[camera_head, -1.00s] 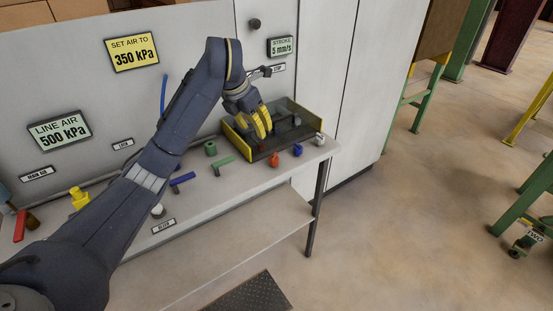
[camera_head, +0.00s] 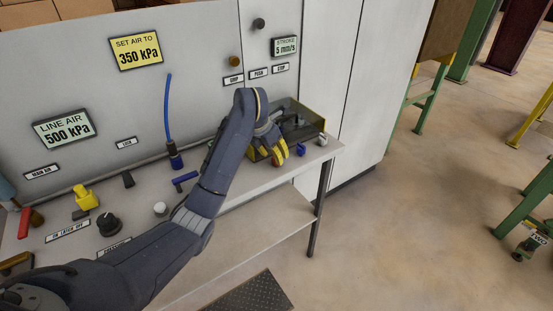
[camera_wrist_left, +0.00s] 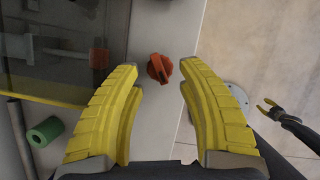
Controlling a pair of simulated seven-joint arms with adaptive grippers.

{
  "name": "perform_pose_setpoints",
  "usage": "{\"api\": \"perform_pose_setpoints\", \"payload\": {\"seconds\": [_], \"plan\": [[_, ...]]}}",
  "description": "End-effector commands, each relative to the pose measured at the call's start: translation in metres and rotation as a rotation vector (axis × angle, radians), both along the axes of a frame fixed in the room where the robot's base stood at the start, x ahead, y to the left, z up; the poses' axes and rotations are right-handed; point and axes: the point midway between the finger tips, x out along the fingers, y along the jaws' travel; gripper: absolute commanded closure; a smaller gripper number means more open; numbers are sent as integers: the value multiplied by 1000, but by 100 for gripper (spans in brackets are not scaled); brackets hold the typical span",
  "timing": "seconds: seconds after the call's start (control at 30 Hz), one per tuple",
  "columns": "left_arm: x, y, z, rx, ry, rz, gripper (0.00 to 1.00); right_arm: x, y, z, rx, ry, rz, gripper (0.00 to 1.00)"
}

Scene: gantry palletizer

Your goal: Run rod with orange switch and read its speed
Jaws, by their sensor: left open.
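The orange switch (camera_wrist_left: 159,68) is a small orange-red knob on the bench top, in the left wrist view. My left gripper (camera_wrist_left: 160,82) is open, its yellow fingers on either side of the switch and apart from it. In the head view the left gripper (camera_head: 277,157) hides most of the switch. The STROKE display (camera_head: 285,46) reads 5 mm/s.
A blue knob (camera_head: 303,147) and a white knob (camera_head: 322,139) sit near the box. GRIP, PUSH and STOP labels are on the panel.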

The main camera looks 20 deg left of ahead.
Motion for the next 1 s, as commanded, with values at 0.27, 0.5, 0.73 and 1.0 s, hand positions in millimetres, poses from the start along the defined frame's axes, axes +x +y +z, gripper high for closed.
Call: {"api": "perform_pose_setpoints", "payload": {"seconds": [0.27,0.5,0.73,1.0], "plan": [[9,-4,-25,0,1,2,61,0,0,0,0,0,0,61],[11,-5,-30,-1,-1,1,61,0,0,0,0,0,0,61],[11,-5,-30,-1,-1,1,61,0,0,0,0,0,0,61],[11,-5,-30,0,0,1,89,0,0,0,0,0,0,61]]}}
